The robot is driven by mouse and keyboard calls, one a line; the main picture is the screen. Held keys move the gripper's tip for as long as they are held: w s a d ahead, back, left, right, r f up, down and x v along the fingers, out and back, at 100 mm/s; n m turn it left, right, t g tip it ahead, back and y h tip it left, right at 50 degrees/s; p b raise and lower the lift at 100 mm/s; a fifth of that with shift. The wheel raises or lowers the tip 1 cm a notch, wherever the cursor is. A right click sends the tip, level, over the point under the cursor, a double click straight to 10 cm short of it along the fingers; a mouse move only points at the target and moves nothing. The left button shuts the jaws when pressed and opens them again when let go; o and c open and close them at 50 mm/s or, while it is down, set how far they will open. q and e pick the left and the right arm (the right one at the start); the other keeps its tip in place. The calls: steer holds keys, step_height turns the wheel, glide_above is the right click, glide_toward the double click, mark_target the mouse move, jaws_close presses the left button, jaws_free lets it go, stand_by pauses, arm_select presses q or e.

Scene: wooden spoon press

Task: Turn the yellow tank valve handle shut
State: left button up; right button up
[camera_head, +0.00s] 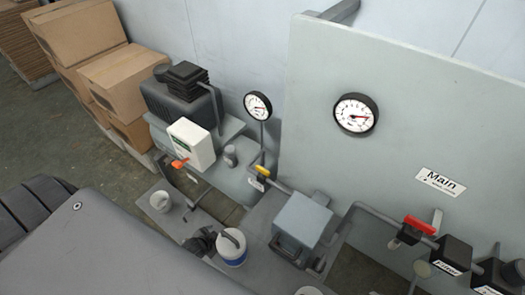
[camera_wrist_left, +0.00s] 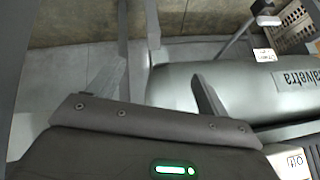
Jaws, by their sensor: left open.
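The yellow tank valve handle (camera_head: 262,171) is small in the head view, on a pipe right of the middle, beside a small white label (camera_head: 256,184) and below a round gauge (camera_head: 258,106). In the left wrist view I see no yellow part. My left gripper (camera_wrist_left: 160,72) shows there with its two fingers spread apart and nothing between them. It is over a grey-green tank (camera_wrist_left: 175,85) with lettering on its side. I cannot make out this gripper in the head view, so its distance to the handle is unclear. My right gripper is not in view.
A white box (camera_head: 192,143) with an orange lever (camera_head: 180,163) stands left of the yellow handle. Cardboard boxes (camera_head: 120,80) are stacked behind. A crate (camera_wrist_left: 295,25) shows in the wrist view.

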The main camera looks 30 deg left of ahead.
arm_select(q)
steer(key=w+d+r+t+h+p, duration=0.15)
steer(key=w+r, duration=0.25)
steer(key=r, duration=0.4)
steer(key=w+d+r+t+p, duration=0.15)
steer(key=w+r, duration=0.25)
steer(key=r, duration=0.4)
steer(key=n+t, duration=0.2)
steer(key=t, duration=0.1)
glide_toward(262, 169)
steer(key=shift+h, duration=0.45)
steer(key=p+x, duration=0.1)
steer(key=x, duration=0.4)
steer(key=p+x, duration=0.1)
steer(key=x, duration=0.4)
steer(key=shift+w+a+f, duration=0.1)
steer(key=shift+a, duration=0.1)
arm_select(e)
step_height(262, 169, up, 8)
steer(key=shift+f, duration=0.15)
arm_select(q)
steer(key=c, duration=1)
